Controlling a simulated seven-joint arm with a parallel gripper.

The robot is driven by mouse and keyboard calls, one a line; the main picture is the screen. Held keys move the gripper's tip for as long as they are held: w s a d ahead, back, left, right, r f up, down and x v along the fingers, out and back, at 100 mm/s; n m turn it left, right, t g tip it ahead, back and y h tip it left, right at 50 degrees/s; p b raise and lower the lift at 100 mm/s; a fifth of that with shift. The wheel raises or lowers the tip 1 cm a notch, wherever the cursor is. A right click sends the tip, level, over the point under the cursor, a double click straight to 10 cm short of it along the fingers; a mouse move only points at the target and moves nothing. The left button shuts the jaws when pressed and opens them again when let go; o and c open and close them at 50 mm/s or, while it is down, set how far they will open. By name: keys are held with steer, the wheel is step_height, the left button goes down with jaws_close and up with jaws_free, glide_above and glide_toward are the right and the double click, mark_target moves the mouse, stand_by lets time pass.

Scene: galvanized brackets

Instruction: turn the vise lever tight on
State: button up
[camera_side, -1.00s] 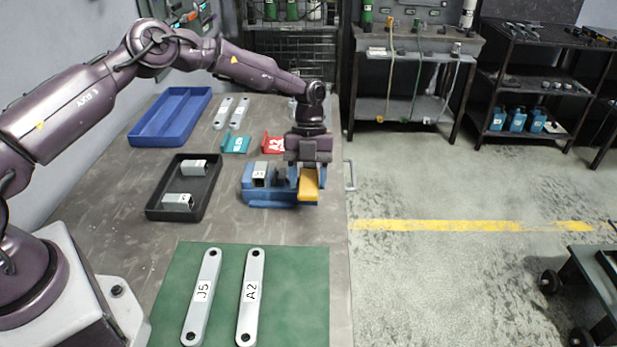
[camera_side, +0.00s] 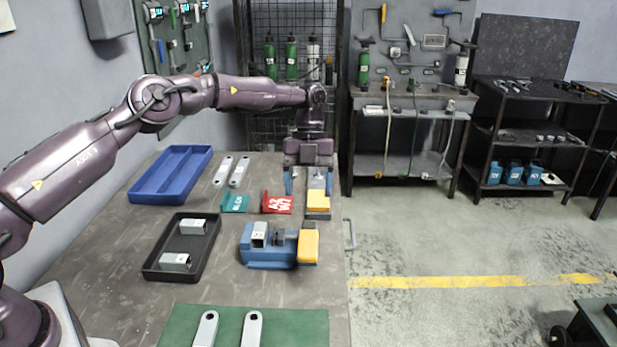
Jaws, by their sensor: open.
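The blue vise (camera_side: 262,254) sits near the right edge of the grey bench, with a labelled galvanized bracket (camera_side: 260,234) at its top. Its yellow lever (camera_side: 308,247) is at the vise's right end and points down toward the bench. My gripper (camera_side: 308,188) is above and behind the vise, apart from the lever, its fingers spread and pointing down. A grey piece with a yellow block (camera_side: 318,204) shows at the right finger; I cannot tell whether it touches that finger. How tight the jaws press cannot be told.
A black tray (camera_side: 152,262) with two brackets stands left of the vise. Behind are a teal piece (camera_side: 235,203), a red piece (camera_side: 277,204) and a blue tray (camera_side: 143,190). Two long bars (camera_side: 254,330) lie on a green mat (camera_side: 300,322) in front. Bench space left of the black tray is clear.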

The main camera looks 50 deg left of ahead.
steer(key=shift+v, duration=0.9)
steer(key=s+d+r+n+t+y, duration=0.15)
steer(key=s+n, duration=0.25)
steer(key=n, duration=0.4)
steer(key=s+d+r+n+y, duration=0.1)
steer(key=s+d+r+n, duration=0.2)
steer(key=s+n, duration=0.35)
steer(key=s+a+r+n+t, duration=0.1)
steer(key=s+r+n+t, duration=0.2)
steer(key=s, duration=0.8)
steer(key=s+a+r+n+t, duration=0.2)
steer(key=s+r+n+t, duration=0.2)
steer(key=s+r+n, duration=0.4)
steer(key=shift+s+n, duration=0.85)
steer(key=shift+s, duration=1.2)
